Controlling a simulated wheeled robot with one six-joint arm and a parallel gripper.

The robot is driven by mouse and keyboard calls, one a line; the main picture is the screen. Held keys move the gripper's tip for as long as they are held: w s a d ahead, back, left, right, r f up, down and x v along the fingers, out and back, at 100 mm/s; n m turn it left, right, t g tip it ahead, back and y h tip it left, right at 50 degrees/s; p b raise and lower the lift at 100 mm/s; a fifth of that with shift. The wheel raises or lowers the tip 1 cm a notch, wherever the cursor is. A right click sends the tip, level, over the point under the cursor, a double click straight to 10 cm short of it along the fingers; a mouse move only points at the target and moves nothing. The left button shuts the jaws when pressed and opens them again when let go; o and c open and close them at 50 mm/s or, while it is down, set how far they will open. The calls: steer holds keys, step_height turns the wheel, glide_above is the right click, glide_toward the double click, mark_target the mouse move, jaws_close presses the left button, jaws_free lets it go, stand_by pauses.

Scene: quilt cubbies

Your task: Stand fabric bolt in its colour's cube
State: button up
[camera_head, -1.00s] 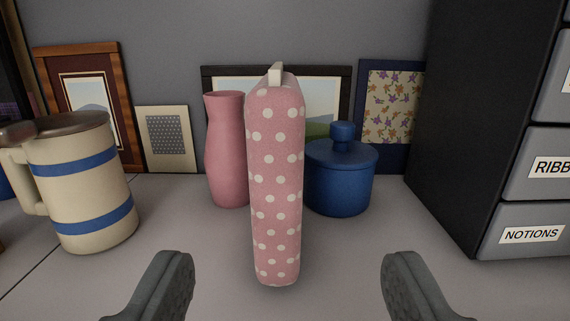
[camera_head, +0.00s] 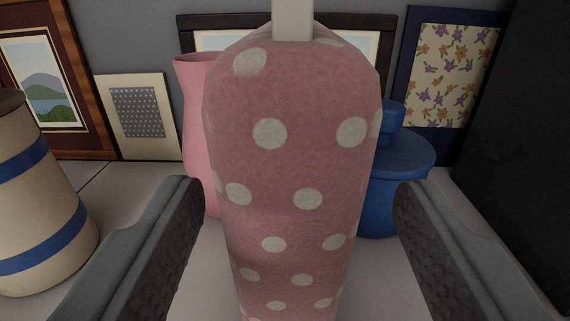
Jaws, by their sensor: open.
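The fabric bolt (camera_head: 290,170) is pink with white dots and stands upright, filling the middle of the view. A pale core end (camera_head: 292,20) sticks out of its top. Its lower end is cut off by the picture's bottom edge. My gripper (camera_head: 300,195) is open, with one finger on each side of the bolt. A gap shows between the bolt and each finger, narrower at the left fingertip. No colour cube is in view.
A pink vase (camera_head: 194,130) stands behind the bolt at left, and a blue lidded jar (camera_head: 402,170) behind it at right. A cream stein with blue bands (camera_head: 35,215) is at the left. Framed pictures lean on the back wall. A dark cabinet side (camera_head: 520,160) is at the right.

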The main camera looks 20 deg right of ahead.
steer(key=x, duration=0.3)
steer(key=shift+w+f, duration=0.1)
steer(key=shift+w, duration=0.2)
steer(key=shift+a, duration=0.1)
jaws_close()
